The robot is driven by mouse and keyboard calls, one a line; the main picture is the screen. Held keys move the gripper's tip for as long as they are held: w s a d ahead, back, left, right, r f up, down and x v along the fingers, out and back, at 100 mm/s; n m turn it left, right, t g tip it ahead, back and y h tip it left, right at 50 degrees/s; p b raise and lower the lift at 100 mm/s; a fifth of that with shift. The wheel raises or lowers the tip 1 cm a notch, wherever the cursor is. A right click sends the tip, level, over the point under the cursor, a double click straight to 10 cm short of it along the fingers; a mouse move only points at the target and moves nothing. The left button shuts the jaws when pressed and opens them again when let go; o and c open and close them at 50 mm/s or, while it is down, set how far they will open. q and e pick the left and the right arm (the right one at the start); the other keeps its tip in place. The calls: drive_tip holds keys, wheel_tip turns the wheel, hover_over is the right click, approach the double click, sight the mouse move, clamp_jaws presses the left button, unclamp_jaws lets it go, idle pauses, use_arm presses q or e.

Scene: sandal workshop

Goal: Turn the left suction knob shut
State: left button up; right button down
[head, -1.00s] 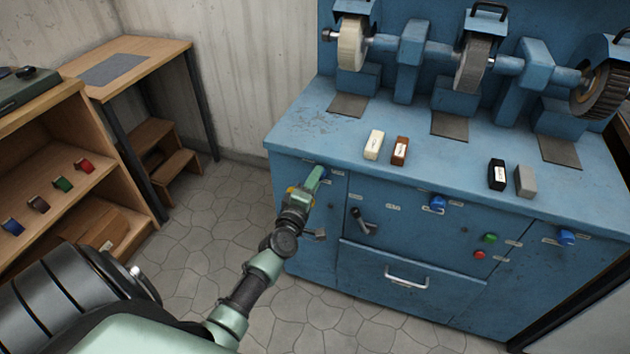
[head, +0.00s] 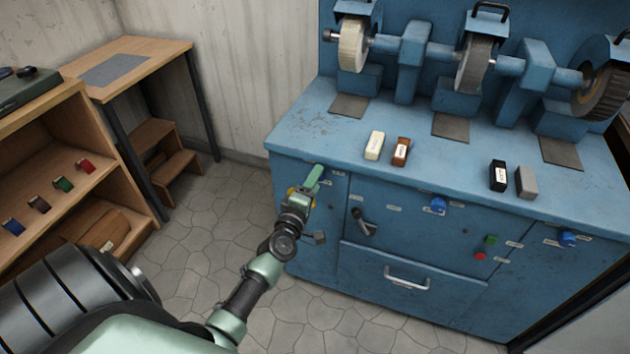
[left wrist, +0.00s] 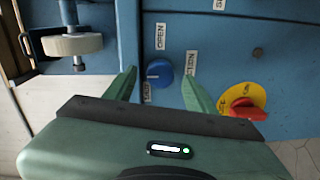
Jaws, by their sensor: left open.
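The left suction knob (left wrist: 159,75) is a round blue knob on the blue cabinet front in the left wrist view. A label reading OPEN stands above it and a SUCTION label stands to its right. A partly covered label is at its lower left. My left gripper (left wrist: 159,70) is open, with one green finger on each side of the knob. Whether the fingers touch it I cannot tell. In the head view my left gripper (head: 317,178) is at the cabinet's upper left front and hides the knob. My right gripper is not in view.
A red switch on a yellow disc (left wrist: 243,102) sits right of the knob in the wrist view. The blue machine cabinet (head: 300,128) carries other blue knobs (head: 438,205), a black lever (head: 365,222) and a drawer handle (head: 407,283). Wooden shelves (head: 45,150) stand left.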

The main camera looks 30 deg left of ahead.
use_arm(q)
drive_tip(key=v, duration=0.7)
idle(0.3)
drive_tip(key=s+d+f+m+g+h, duration=0.1)
drive_tip(key=s+d+f+m+g, duration=0.3)
drive_tip(key=f, duration=0.6)
drive_tip(key=s+d+f+m+g+h, duration=0.15)
drive_tip(key=s+d+f+m, duration=0.35)
drive_tip(key=f, duration=0.6)
drive_tip(key=s+d+f+m+g+h, duration=0.25)
drive_tip(key=s+f, duration=0.25)
drive_tip(key=f, duration=0.5)
drive_tip(key=s+f+m+g, duration=0.2)
drive_tip(key=s+f+m, duration=0.1)
drive_tip(key=s, duration=0.7)
drive_tip(key=s+f+m+g+p, duration=0.1)
drive_tip(key=s+f+m+g, duration=0.2)
drive_tip(key=s+f, duration=0.3)
drive_tip(key=s+f+m+g+y, duration=0.1)
drive_tip(key=s+f+m+g, duration=0.2)
drive_tip(key=s, duration=1.1)
wheel_tip(320, 180, down, 3)
drive_tip(key=shift+d+r+m, duration=0.25)
drive_tip(key=shift+d+m, duration=0.1)
drive_tip(key=shift+m, duration=0.2)
drive_tip(key=shift+w, duration=0.15)
